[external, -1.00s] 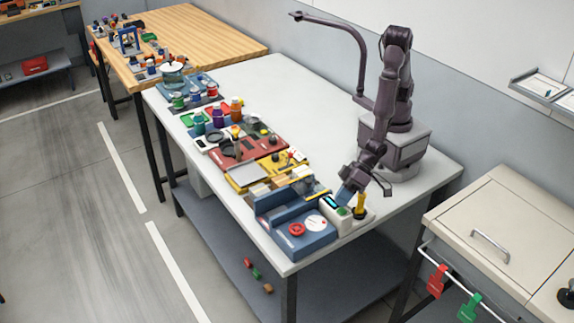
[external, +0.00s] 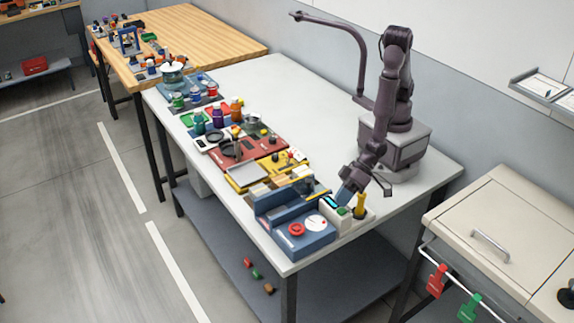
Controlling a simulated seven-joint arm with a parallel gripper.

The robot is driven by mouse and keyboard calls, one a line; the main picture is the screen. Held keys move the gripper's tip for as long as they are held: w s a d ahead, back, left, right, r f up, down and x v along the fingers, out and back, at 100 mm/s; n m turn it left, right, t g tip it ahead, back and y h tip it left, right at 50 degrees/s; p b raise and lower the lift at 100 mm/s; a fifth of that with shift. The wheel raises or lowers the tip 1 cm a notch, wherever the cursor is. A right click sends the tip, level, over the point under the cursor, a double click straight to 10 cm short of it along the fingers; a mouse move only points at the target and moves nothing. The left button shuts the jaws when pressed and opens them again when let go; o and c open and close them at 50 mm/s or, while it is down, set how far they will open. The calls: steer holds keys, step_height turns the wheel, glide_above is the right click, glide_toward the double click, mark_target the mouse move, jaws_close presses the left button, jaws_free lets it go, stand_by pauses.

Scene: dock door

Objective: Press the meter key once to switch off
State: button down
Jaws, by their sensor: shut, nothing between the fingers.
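The meter (external: 340,222) is a small pale box near the front right corner of the white table. It has a lit cyan display (external: 330,201) and a green key (external: 344,211) on its top. My gripper (external: 346,195) points down just behind the display and the key. Its fingers are shut with nothing between them. At this distance I cannot tell whether the fingertips touch the meter. The green key shows in front of the fingers.
Several coloured stations line the table's front edge. The table's back middle (external: 310,105) is clear.

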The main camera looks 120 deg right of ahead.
mark_target(341, 208)
steer(key=shift+f, duration=0.4)
steer(key=shift+f, duration=0.45)
stand_by(0.7)
stand_by(0.4)
steer(key=shift+r, duration=0.85)
steer(key=shift+r, duration=2.55)
